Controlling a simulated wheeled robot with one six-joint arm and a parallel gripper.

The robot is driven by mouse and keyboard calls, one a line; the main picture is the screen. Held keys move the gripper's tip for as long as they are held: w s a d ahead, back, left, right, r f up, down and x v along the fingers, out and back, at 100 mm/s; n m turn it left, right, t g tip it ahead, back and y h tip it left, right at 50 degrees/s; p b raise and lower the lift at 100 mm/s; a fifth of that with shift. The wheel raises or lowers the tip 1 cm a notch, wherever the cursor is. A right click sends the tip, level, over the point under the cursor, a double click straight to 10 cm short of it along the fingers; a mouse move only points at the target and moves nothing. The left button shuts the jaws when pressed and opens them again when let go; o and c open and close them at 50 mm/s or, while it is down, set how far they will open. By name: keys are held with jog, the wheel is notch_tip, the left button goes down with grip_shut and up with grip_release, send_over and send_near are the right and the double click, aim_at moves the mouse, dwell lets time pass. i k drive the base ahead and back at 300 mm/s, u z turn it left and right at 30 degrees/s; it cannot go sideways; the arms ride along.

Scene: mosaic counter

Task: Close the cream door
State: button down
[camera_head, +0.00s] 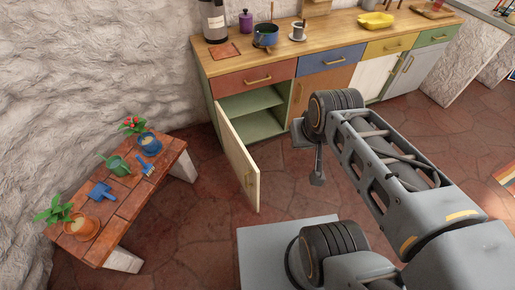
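The cream door (240,168) stands swung open from the leftmost cabinet section. It sticks out toward the camera, with a small brass handle (251,180) near its free edge. The green-lined compartment (253,112) behind it is exposed and shows a shelf, with no objects visible inside. My gripper (312,158) hangs to the right of the door, apart from it in the picture. It is small and partly covered by my wrist, so its opening is unclear. I see nothing held in it.
A wooden counter (300,58) carries a blue pot (265,35), a cup and a yellow dish. A low brick bench (125,190) with plants and garden tools stands left of the door. Closed cabinets run to the right. Red stone floor (205,220) is clear between bench and door.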

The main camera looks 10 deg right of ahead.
aim_at(249, 174)
jog(key=z, duration=1.05)
jog(key=i, duration=0.5)
jog(key=u, duration=3.25)
jog(key=i, duration=0.5)
jog(key=u, duration=0.1)
